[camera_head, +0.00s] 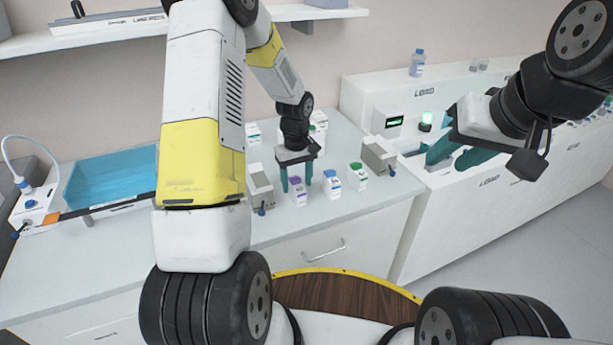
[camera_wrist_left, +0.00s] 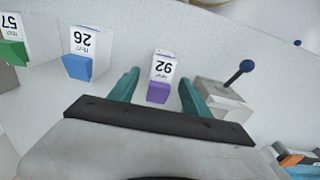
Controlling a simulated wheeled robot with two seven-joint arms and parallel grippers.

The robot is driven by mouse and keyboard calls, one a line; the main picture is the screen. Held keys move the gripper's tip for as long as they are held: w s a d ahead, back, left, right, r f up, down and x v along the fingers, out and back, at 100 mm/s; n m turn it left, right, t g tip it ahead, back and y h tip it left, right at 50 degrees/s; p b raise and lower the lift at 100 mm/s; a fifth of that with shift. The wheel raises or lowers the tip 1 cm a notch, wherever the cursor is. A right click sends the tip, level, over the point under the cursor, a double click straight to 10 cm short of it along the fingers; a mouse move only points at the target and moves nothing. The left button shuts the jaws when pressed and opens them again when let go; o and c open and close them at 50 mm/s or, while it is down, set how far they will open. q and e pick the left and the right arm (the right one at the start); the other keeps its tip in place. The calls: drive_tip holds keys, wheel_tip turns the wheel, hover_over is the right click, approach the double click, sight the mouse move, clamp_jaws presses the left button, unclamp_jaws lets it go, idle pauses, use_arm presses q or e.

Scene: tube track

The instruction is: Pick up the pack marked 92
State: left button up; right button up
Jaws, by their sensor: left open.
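The pack marked 92 (camera_head: 298,194) is white with a purple cap and stands on the counter. In the left wrist view the pack (camera_wrist_left: 163,68) shows its number upside down, between the two teal fingers in the picture. My left gripper (camera_head: 297,180) is open and points down over it, one finger to each side. No contact is visible, and I cannot tell how deep the fingers reach around it.
A blue-capped pack marked 26 (camera_wrist_left: 90,45) and a green-capped pack marked 57 (camera_wrist_left: 36,38) stand to one side. Grey blocks with blue-knobbed levers (camera_head: 261,188) (camera_head: 379,155) flank the row. A blue bin (camera_head: 110,180) is at the left. More packs stand behind.

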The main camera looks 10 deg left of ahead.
sight(297, 184)
use_arm(q)
wheel_tip(297, 184, down, 4)
drive_tip(key=shift+r, duration=0.2)
clamp_jaws()
drive_tip(key=shift+r, duration=0.15)
